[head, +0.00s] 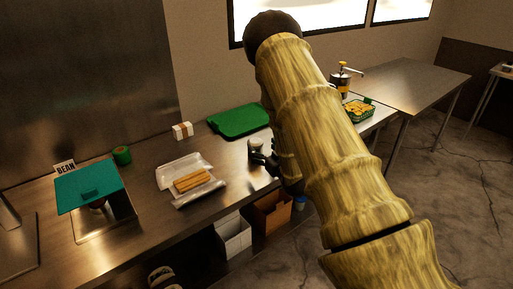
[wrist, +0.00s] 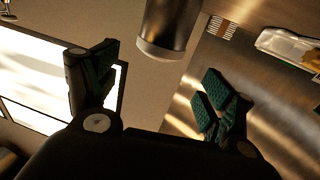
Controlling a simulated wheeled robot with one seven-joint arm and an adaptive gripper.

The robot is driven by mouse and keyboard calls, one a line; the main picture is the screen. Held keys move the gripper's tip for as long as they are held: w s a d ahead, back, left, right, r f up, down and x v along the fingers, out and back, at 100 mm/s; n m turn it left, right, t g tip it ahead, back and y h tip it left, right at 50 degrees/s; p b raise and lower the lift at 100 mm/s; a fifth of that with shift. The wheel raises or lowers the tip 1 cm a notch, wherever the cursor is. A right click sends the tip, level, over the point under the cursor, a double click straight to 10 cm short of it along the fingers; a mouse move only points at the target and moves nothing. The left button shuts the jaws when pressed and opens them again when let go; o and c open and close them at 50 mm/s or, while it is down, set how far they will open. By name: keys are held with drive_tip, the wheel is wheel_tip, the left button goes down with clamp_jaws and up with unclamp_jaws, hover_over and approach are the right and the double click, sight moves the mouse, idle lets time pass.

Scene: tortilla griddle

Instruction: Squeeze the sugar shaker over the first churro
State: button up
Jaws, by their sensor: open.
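The churros (head: 193,181) lie side by side in a white paper tray (head: 172,168) on the steel counter. The tray's edge also shows at the top right of the wrist view (wrist: 284,45). A metal cylinder, seemingly the sugar shaker (wrist: 168,27), is just ahead of my gripper (wrist: 157,72) in the wrist view. It shows small beside my gripper in the head view (head: 257,144). My gripper's fingers are spread wide with nothing between them; the shaker appears beyond the fingertips. My arm hides part of the counter behind the gripper.
A green board (head: 239,120) and a small white-and-brown box (head: 182,131) stand at the back. A green basket (head: 359,111) and a pump dispenser (head: 342,78) are right of my arm. Counter between tray and gripper is clear.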

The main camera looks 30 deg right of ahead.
sight(255, 140)
drive_tip(key=shift+w+a+f, duration=0.1)
drive_tip(key=shift+w+f, duration=0.15)
drive_tip(key=shift+w, duration=0.4)
drive_tip(key=shift+w+a+f, duration=0.1)
drive_tip(key=shift+w+f, duration=0.15)
drive_tip(key=shift+w, duration=0.35)
drive_tip(key=shift+w+d, duration=0.2)
drive_tip(key=shift+w, duration=0.05)
drive_tip(key=shift+w+d+r+p, duration=0.25)
drive_tip(key=shift+w+r+p, duration=0.15)
drive_tip(key=shift+p, duration=0.5)
drive_tip(key=w, duration=0.1)
drive_tip(key=w+p, duration=0.1)
drive_tip(key=w+f, duration=0.1)
drive_tip(key=shift+w+d, duration=0.25)
drive_tip(key=shift+s+r, duration=0.1)
drive_tip(key=shift+r, duration=0.05)
drive_tip(key=shift+c, duration=0.2)
drive_tip(key=c, duration=1.2)
